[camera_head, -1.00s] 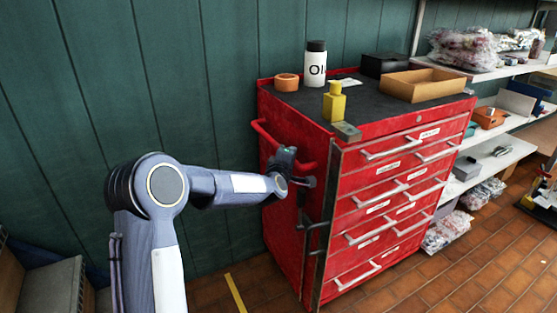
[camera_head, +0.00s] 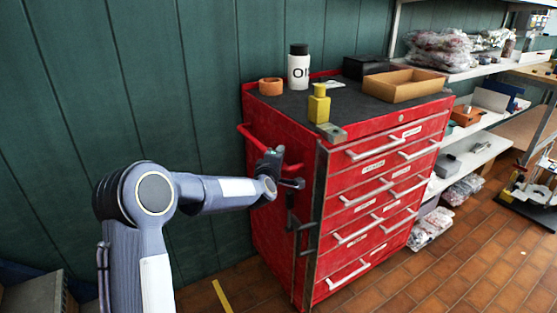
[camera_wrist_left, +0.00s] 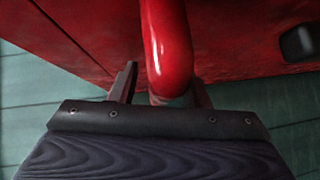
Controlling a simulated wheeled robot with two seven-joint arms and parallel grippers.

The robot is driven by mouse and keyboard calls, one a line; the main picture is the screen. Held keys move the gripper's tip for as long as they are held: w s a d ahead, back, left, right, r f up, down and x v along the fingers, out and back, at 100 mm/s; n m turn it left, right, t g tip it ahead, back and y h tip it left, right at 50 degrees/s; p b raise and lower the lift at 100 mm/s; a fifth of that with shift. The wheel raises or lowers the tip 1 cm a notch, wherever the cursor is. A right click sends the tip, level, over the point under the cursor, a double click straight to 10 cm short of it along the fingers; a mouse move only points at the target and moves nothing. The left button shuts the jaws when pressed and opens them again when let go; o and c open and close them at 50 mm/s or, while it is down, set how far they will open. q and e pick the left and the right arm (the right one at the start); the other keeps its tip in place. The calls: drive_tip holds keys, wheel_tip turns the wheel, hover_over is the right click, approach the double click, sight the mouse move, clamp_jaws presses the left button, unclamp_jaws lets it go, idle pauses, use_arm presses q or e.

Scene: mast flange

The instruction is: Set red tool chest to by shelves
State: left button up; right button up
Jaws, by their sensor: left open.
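The red tool chest (camera_head: 268,207) stands on the brick floor against the green wall, its drawers facing right. A red bar handle (camera_head: 251,136) sticks out from its left side. My left gripper (camera_head: 281,172) is at the near end of this handle. In the left wrist view the handle (camera_wrist_left: 167,45) runs between the two open fingers (camera_wrist_left: 163,85); whether either finger touches it I cannot tell. The shelves (camera_head: 478,160) stand along the wall to the right of the chest. My right gripper is not in view.
On the chest top are an orange roll (camera_head: 271,87), a white bottle (camera_head: 298,69), a yellow bottle (camera_head: 319,104), a dark box (camera_head: 366,66) and an open cardboard tray (camera_head: 404,86). A wheeled stand (camera_head: 530,190) is at far right. Floor before the drawers is clear.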

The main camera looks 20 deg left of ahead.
use_arm(q)
drive_tip(key=s+r, duration=0.1)
drive_tip(key=s, duration=0.6)
drive_tip(key=shift+s+d, duration=0.35)
drive_tip(key=shift+d, duration=0.1)
